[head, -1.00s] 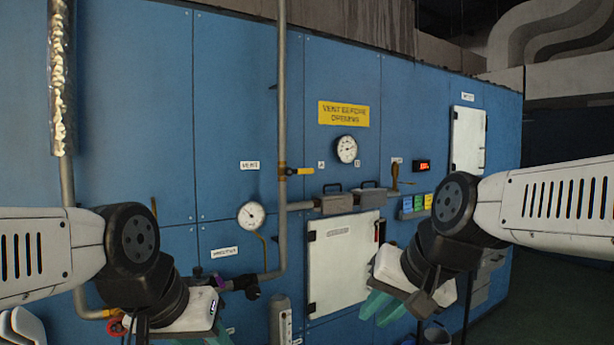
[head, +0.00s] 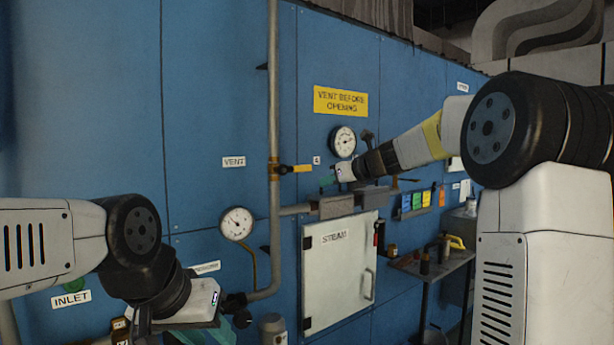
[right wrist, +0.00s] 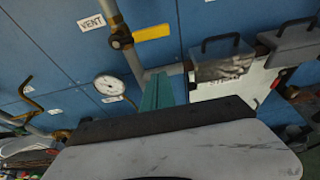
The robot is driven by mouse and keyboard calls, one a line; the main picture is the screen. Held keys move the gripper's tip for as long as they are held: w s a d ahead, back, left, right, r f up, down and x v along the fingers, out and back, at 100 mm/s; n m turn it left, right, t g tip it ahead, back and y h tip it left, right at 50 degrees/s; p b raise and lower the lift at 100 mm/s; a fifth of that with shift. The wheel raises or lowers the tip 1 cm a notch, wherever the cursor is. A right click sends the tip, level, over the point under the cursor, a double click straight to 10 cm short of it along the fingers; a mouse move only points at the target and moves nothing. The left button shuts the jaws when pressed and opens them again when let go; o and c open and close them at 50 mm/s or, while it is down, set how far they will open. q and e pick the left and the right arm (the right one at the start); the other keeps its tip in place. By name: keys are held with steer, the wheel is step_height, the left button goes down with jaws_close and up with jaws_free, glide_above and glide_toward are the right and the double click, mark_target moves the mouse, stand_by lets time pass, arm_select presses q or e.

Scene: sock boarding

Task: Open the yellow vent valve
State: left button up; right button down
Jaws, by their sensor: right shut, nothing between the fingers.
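The yellow vent valve handle (head: 302,168) sticks out horizontally to the right from its brass body on the vertical grey pipe (head: 274,90), across the pipe. A VENT label (head: 234,162) is to its left. In the right wrist view the yellow handle (right wrist: 152,33) lies above my fingers, apart from them. My right gripper (head: 327,181) is shut and empty, a little right of and below the handle tip; its teal fingers also show in the right wrist view (right wrist: 157,92). My left gripper (head: 218,338) is at the bottom edge, its fingertips cut off.
A pressure gauge (head: 342,141) and a yellow warning sign (head: 340,101) are on the blue wall near the right arm. A lower gauge (head: 237,223), a white STEAM door (head: 340,262) and grey handled blocks (head: 335,206) are below. A small table (head: 432,268) stands at the right.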

mark_target(296, 169)
stand_by(0.3)
steer(key=w+a, duration=0.5)
steer(key=w, duration=0.2)
steer(key=shift+w+a+r, duration=0.25)
steer(key=shift+r, duration=0.1)
